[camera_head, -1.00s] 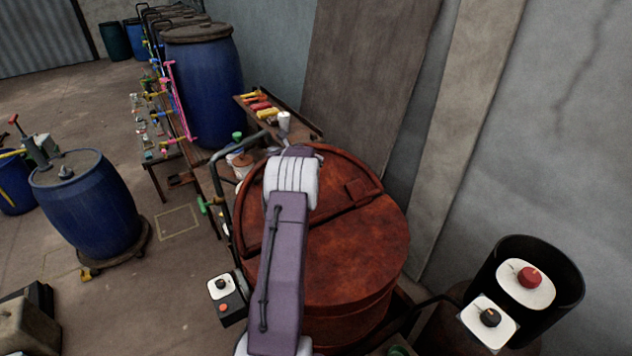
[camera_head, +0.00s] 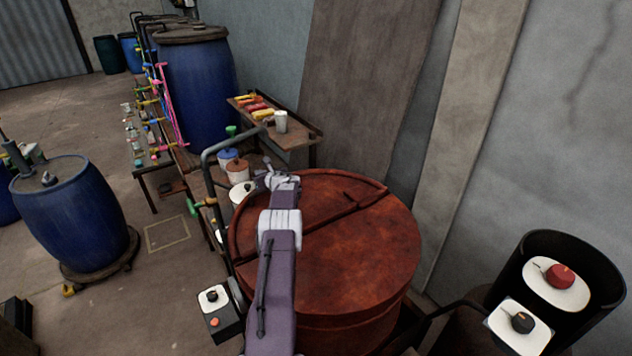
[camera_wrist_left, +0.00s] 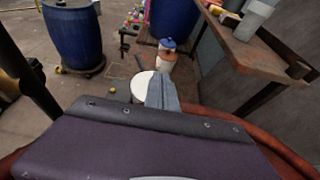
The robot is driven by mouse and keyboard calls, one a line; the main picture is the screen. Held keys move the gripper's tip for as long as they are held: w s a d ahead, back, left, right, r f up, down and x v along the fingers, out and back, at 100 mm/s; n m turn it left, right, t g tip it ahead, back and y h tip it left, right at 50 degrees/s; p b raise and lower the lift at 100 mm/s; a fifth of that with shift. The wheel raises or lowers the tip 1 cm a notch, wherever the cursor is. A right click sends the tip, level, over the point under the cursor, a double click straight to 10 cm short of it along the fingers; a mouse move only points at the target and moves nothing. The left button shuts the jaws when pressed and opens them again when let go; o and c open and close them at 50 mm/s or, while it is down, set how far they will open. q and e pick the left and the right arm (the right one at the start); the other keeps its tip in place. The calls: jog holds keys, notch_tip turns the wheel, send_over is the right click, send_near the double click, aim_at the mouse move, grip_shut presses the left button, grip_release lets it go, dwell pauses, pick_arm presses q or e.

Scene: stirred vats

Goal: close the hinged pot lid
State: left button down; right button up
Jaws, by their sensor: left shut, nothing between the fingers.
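The rust-red pot (camera_head: 345,318) stands at the centre of the head view. Its round top has a fixed near part (camera_head: 365,250) and a far half, the hinged lid (camera_head: 318,197), bordered by a raised rim and a cross strip. The lid looks about flat on the pot; whether it is fully seated I cannot tell. My left arm crosses the pot and hides part of the seam. My left gripper (camera_head: 268,178) is shut and empty at the far left edge of the lid; its fingers also show in the left wrist view (camera_wrist_left: 162,92). Contact is unclear. My right gripper is out of view.
A bent dark pipe (camera_head: 207,165) rises left of the pot. A wooden bench (camera_head: 300,133) with a white cup (camera_head: 281,121) stands behind it. A control box (camera_head: 218,312) is at the front left; a black bin (camera_head: 605,275) is at the right. A wall closes the right side.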

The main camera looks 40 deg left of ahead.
pick_arm(q)
jog(key=shift+w+f, duration=0.1)
jog(key=shift+f, duration=0.35)
dwell(0.3)
jog(key=shift+d+r+b, duration=0.15)
jog(key=shift+d+b, duration=0.3)
jog(key=shift+b, duration=0.1)
jog(key=b+v, duration=0.3)
jog(key=v, duration=0.4)
jog(key=shift+d+b, duration=0.1)
jog(key=shift+b, duration=0.2)
jog(key=shift+s+d+r, duration=0.2)
jog(key=shift+s+d, duration=0.15)
